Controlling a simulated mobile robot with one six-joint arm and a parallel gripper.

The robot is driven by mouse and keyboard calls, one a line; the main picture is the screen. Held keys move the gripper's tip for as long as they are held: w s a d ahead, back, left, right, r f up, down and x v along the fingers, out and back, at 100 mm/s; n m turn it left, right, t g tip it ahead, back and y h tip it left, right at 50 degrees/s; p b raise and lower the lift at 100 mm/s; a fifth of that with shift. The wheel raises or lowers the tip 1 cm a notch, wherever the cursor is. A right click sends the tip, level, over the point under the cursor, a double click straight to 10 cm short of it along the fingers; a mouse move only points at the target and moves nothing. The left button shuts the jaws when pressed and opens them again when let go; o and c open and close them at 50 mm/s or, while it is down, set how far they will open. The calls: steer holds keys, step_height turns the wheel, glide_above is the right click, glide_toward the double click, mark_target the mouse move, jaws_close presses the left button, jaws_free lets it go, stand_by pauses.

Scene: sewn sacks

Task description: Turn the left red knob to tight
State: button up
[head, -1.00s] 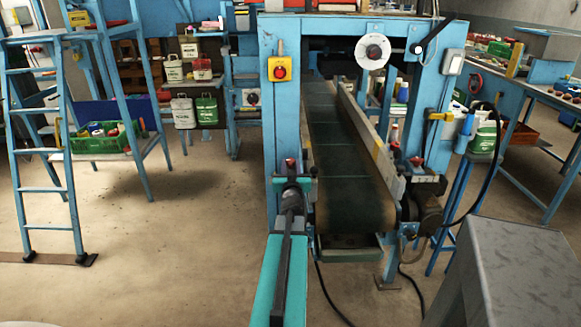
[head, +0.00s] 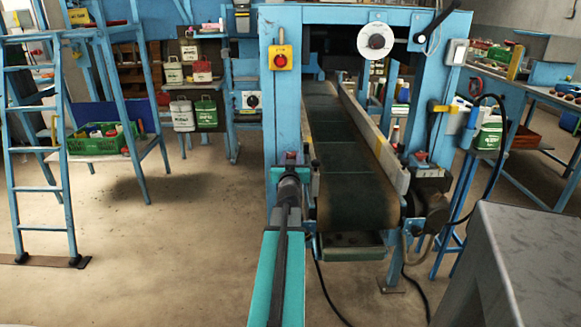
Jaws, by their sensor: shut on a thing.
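The left red knob (head: 291,156) sits at the front of the blue machine's left post, beside the conveyor. My arm reaches up from the bottom centre, and my gripper (head: 290,172) is at this knob, shut on it. The fingers cover most of the knob; only a little red shows above them. Its turn position cannot be read. The right red knob (head: 421,156) is on the other side of the belt, apart from my gripper.
The dark conveyor belt (head: 345,175) runs back through the blue frame (head: 283,110). A yellow box with a red button (head: 280,57) is on the left post. A grey table (head: 530,250) fills the lower right. A blue ladder (head: 38,150) stands left; floor between is clear.

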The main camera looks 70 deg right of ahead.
steer(key=shift+s+d+f+m+g+b, duration=0.25)
steer(key=shift+g+b, duration=0.25)
steer(key=shift+b, duration=2.8)
